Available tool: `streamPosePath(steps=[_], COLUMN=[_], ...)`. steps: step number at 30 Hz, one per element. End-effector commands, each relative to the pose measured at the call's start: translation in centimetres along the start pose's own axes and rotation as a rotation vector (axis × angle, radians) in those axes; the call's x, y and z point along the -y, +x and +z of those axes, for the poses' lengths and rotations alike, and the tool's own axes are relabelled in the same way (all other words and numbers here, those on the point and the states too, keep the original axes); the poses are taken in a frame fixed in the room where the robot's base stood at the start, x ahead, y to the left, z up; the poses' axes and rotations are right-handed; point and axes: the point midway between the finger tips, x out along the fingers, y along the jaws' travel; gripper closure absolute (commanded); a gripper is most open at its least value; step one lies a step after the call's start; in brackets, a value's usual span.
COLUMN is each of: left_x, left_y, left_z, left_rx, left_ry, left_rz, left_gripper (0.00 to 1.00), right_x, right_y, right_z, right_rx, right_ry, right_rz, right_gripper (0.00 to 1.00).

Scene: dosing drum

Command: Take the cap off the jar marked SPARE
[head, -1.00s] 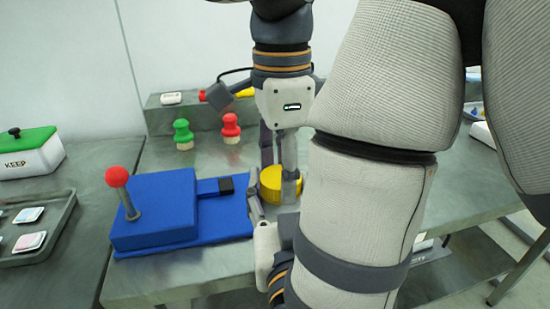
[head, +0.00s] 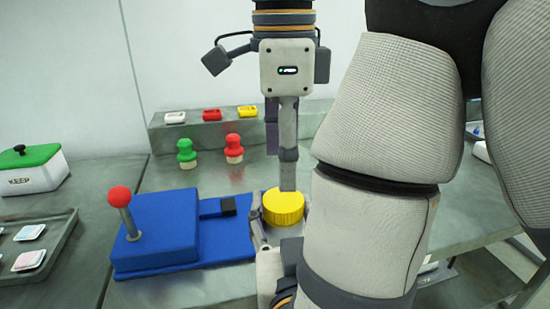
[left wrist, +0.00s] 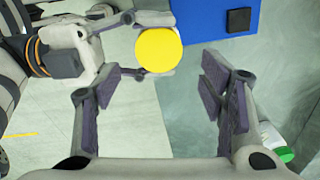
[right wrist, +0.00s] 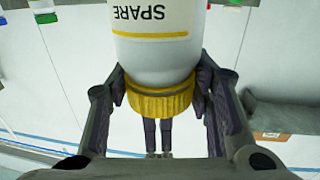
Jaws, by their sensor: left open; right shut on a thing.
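The SPARE jar (right wrist: 155,35) is white with a yellow line, and appears upside down in the right wrist view. Its ribbed yellow cap (right wrist: 160,100) is on it. The cap also shows in the head view (head: 283,208) and from above in the left wrist view (left wrist: 158,50). My right gripper (head: 262,232) is shut on the jar, its pads at the jar's sides near the cap; my right arm hides part of it. My left gripper (left wrist: 160,92) is open and empty above the cap, pointing down, with the cap beyond its fingertips.
A blue fixture (head: 160,230) with a red-knobbed lever (head: 119,196) and black block stands left of the jar. Green (head: 186,153) and red (head: 234,148) stoppers stand behind. A back ledge (head: 215,130) carries small coloured items. A KEEP box (head: 35,180) and tray (head: 45,260) are left.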

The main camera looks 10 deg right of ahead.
Motion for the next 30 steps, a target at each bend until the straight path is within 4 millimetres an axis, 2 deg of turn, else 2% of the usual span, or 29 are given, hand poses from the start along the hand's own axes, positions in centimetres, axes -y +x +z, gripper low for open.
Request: streamPosePath(steps=[3,5,16,20,27,30], left_x=[-0.2,-0.2,-0.2,-0.2,-0.2,-0.2], left_y=[-1.5,-1.4,5.1,6.0,6.2,6.2], left_z=[0.2,0.3,0.3,0.3,0.3,0.3], left_rx=[-0.003,-0.002,0.000,-0.001,-0.002,-0.001], left_ry=[0.160,0.199,0.203,0.203,0.203,0.203], left_rz=[-0.002,0.000,0.002,0.000,-0.001,-0.001], left_gripper=[0.36,0.36,0.36,0.36,0.36,0.59], right_x=[0.0,0.0,0.0,0.0,0.0,0.0], right_y=[0.0,0.0,0.0,0.0,0.0,0.0], right_z=[-0.1,-0.1,0.0,-0.1,-0.1,-0.1], right_rx=[-0.002,-0.002,-0.001,-0.002,-0.002,-0.002], right_ry=[0.000,0.000,0.000,0.000,0.000,0.000], right_rz=[0.000,0.001,0.001,0.001,0.001,0.001], right_gripper=[1.00,1.00,1.00,1.00,1.00,1.00])
